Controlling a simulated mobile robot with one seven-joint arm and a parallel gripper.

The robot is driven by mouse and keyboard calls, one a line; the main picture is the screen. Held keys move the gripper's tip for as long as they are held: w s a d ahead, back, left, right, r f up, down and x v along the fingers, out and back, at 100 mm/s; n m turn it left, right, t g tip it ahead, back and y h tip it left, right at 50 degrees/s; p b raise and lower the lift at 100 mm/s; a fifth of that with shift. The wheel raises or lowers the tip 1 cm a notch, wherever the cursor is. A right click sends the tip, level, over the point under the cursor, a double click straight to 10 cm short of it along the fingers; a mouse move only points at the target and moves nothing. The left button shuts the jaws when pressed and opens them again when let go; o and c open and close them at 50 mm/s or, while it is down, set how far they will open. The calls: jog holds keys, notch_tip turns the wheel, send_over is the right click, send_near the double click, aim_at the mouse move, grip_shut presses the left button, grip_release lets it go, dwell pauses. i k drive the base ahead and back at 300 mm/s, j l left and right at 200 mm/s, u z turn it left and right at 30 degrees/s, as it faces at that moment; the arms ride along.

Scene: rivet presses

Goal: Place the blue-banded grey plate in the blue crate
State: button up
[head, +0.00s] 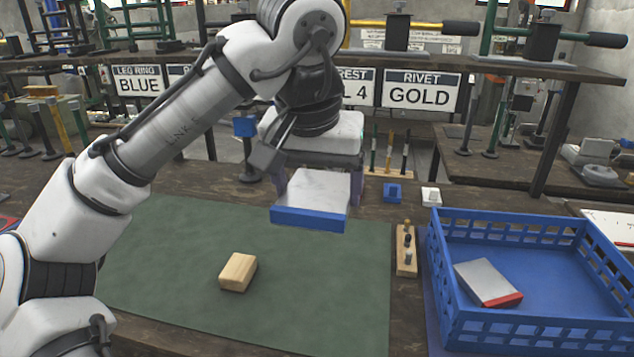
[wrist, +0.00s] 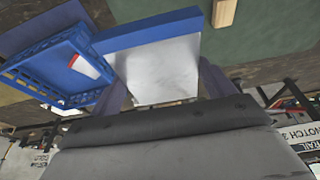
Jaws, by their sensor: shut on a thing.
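The blue-banded grey plate (head: 318,190) is held in the air above the far part of the green mat, its blue band (head: 308,219) facing the head camera. My gripper (head: 318,178) is shut on the plate; its purple fingers show on either side of it. In the wrist view the plate (wrist: 163,70) fills the middle, with the blue band along its far edge. The blue crate (head: 530,222) stands on the bench to the right, apart from the plate. It also shows at the left in the wrist view (wrist: 35,75).
A red-banded grey plate (head: 487,282) lies in the crate's left part; bare floor is left behind and right of it. A wooden block (head: 238,272) lies on the green mat (head: 180,255). A wooden peg strip (head: 406,250) stands between mat and crate. Small blue (head: 392,193) and white (head: 431,196) blocks sit behind.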

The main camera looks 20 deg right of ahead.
aim_at(560, 292)
jog(key=k+j, duration=0.15)
jog(key=k, duration=0.2)
jog(key=k+j, duration=0.15)
jog(key=k, duration=0.25)
jog(key=k+j, duration=0.15)
jog(key=k, duration=0.2)
